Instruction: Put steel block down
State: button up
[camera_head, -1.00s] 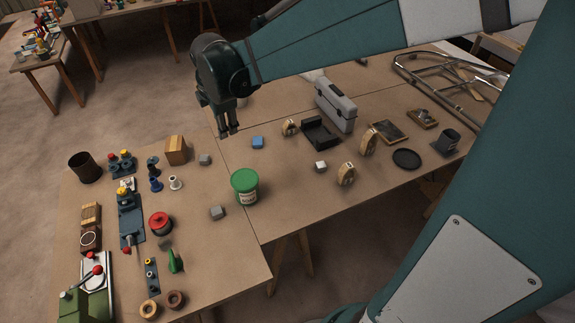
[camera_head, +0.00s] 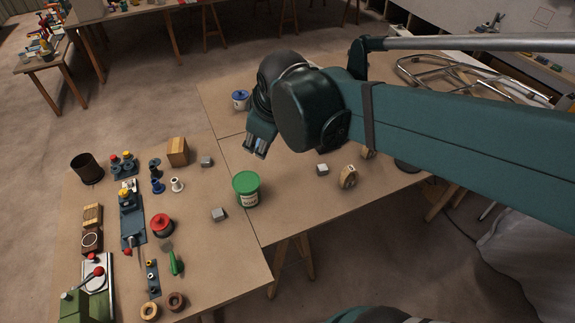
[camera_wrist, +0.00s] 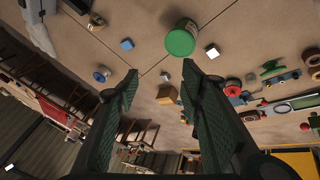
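My gripper (camera_head: 254,150) is above the bench near the seam between its two tops; in the wrist view its fingers (camera_wrist: 160,74) are wide apart with nothing held between them. Several small grey blocks lie on the bench, and I cannot tell which is the steel block. One (camera_head: 206,161) is beside a wooden box, and it shows far below between the fingers in the wrist view (camera_wrist: 165,76). Another (camera_head: 219,214) is left of the green-lidded tub, and a paler one (camera_head: 322,169) is on the right top. A blue block (camera_wrist: 127,44) is hidden behind my gripper in the head view.
The green-lidded tub (camera_head: 246,189) stands near the seam. The wooden box (camera_head: 178,151) and a blue-lidded tin (camera_head: 240,100) stand farther back. Tools and fittings crowd the left top. Bare bench lies right of the tub.

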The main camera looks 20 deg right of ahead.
jog(key=s+d+f+m+t, duration=0.1)
jog(key=s+d+f+m, duration=0.1)
jog(key=s+m, duration=0.6)
jog(key=shift+s+d, duration=0.35)
jog(key=shift+s, duration=1.45)
jog(key=shift+o, duration=0.2)
dwell(0.5)
